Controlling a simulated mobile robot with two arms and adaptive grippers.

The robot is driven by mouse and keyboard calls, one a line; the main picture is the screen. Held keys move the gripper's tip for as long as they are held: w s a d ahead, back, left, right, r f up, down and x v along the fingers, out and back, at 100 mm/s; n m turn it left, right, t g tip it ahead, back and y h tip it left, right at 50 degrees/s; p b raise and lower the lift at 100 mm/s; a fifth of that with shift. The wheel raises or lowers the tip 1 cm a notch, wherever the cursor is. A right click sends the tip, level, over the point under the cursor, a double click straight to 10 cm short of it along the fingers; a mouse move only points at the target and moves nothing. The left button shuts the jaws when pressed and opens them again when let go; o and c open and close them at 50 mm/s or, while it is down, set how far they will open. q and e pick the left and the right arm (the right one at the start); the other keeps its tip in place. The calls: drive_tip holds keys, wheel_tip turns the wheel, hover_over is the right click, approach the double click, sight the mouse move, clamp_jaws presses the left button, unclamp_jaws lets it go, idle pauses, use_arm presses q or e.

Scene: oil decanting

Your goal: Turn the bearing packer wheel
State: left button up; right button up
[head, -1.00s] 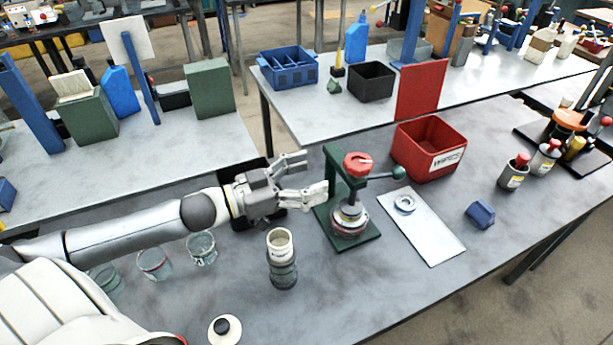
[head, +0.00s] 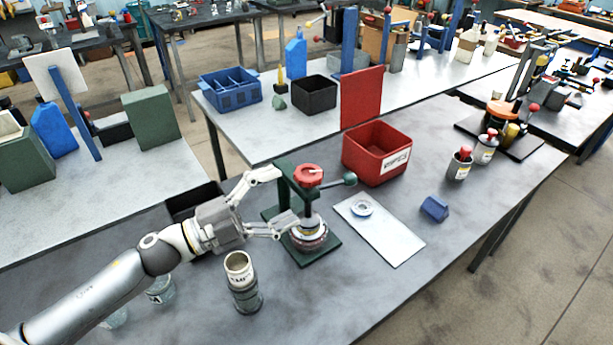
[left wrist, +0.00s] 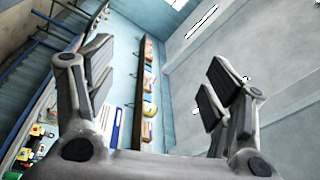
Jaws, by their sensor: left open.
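The bearing packer (head: 318,246) stands upright on the near table. It has a dark green frame and base, a red wheel (head: 308,174) on top, and a side lever ending in a dark green ball (head: 350,179). A bearing-like stack sits under the wheel. My left gripper (head: 272,200) is open and empty at the packer's left side. One finger is up near the frame's top left, the other lower near the stack; I cannot tell whether either touches. The left wrist view shows the spread fingers (left wrist: 160,95) with only wall and shelves behind. My right gripper is out of view.
A grey can (head: 243,285) stands just below my left gripper. A white plate (head: 390,238) with a metal ring, a blue block (head: 434,208) and a red bin (head: 358,168) lie right of the packer. A dark tray (head: 186,205) is behind my left arm. The table's front right is clear.

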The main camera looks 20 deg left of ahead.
sight(309, 172)
use_arm(q)
drive_tip(key=w+f+m+y, duration=0.1)
drive_tip(key=w+m+y, duration=0.1)
drive_tip(key=m, duration=0.4)
drive_tip(key=w+d+f+m+t+y, duration=0.1)
drive_tip(key=w+m, duration=0.4)
drive_tip(key=m, duration=0.2)
drive_tip(key=w+m+t+y, duration=0.1)
drive_tip(key=w+m+y, duration=0.1)
drive_tip(key=m, duration=0.4)
drive_tip(key=shift+w+d+f+y, duration=0.15)
drive_tip(key=shift+w+f, duration=0.05)
drive_tip(key=shift+w, duration=0.2)
drive_tip(key=shift+w+d+f+y, duration=0.15)
drive_tip(key=shift+w+f, duration=0.05)
drive_tip(key=shift+w, duration=0.2)
drive_tip(key=shift+x, duration=0.8)
drive_tip(key=shift+f, duration=0.15)
drive_tip(key=c, duration=1)
